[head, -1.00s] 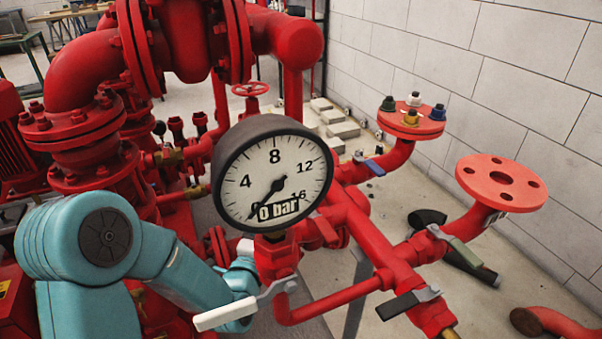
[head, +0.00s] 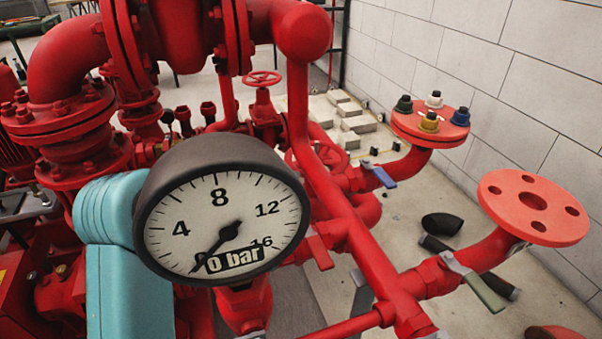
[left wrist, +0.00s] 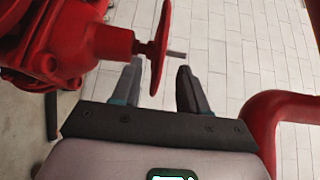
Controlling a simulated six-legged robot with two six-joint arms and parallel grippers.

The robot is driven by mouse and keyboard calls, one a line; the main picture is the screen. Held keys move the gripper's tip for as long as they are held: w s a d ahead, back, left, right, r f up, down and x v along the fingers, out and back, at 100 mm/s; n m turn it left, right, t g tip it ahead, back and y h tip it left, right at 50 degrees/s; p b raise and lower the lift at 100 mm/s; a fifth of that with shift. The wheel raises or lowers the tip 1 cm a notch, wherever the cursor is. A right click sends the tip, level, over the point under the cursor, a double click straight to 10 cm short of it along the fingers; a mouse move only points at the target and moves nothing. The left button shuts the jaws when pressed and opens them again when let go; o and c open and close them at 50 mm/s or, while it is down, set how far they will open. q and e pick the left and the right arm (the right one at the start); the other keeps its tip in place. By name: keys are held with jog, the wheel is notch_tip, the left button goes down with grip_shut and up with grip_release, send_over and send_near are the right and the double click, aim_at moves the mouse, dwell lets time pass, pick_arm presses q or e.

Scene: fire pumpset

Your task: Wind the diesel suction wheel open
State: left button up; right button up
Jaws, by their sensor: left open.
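In the left wrist view a red handwheel (left wrist: 160,48) shows nearly edge-on, on a spindle from a red valve body (left wrist: 85,42). My left gripper (left wrist: 160,67) is open, with one dark finger on each side of the lower rim. I see no clear contact between the fingers and the rim. In the head view a small red handwheel (head: 262,78) stands upright on its stem, and a larger one (head: 318,160) is partly hidden behind a red pipe. I cannot tell which of them the wrist view shows. The left gripper is hidden in the head view.
A large pressure gauge (head: 225,215) reading 0 bar blocks the centre front. Red pipes (head: 350,235) and a flange (head: 533,205) crowd the right side. A red pipe bend (left wrist: 262,120) is right of my gripper in the wrist view. Grey blocks (head: 350,125) lie on the floor behind.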

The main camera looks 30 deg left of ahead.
aim_at(300, 170)
pick_arm(q)
jog(key=x, duration=0.6)
jog(key=shift+w+b, duration=0.35)
jog(key=shift+a, duration=0.1)
grip_shut()
